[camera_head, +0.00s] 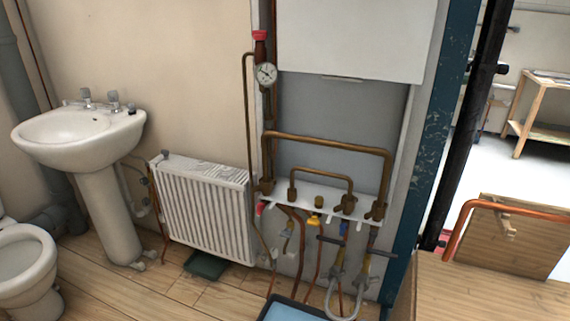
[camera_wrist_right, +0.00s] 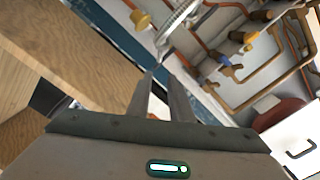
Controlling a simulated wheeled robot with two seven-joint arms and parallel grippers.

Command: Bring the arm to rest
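My right gripper (camera_wrist_right: 162,78) shows in the right wrist view. Its two fingers are apart with a narrow gap, and nothing is seen held between them. Beyond the fingertips are the copper pipes (camera_wrist_right: 262,82) and valves of the boiler, well apart from the gripper. No gripper or arm shows in the head view, and my left gripper is in neither view.
A white sink (camera_head: 80,140), a toilet (camera_head: 25,265) and a radiator (camera_head: 205,210) line the left wall. Copper boiler pipes (camera_head: 325,140) and a pressure gauge (camera_head: 266,75) are central. A blue post (camera_head: 428,150) and wooden bench (camera_head: 490,290) stand at right. A blue tray (camera_head: 290,312) lies low.

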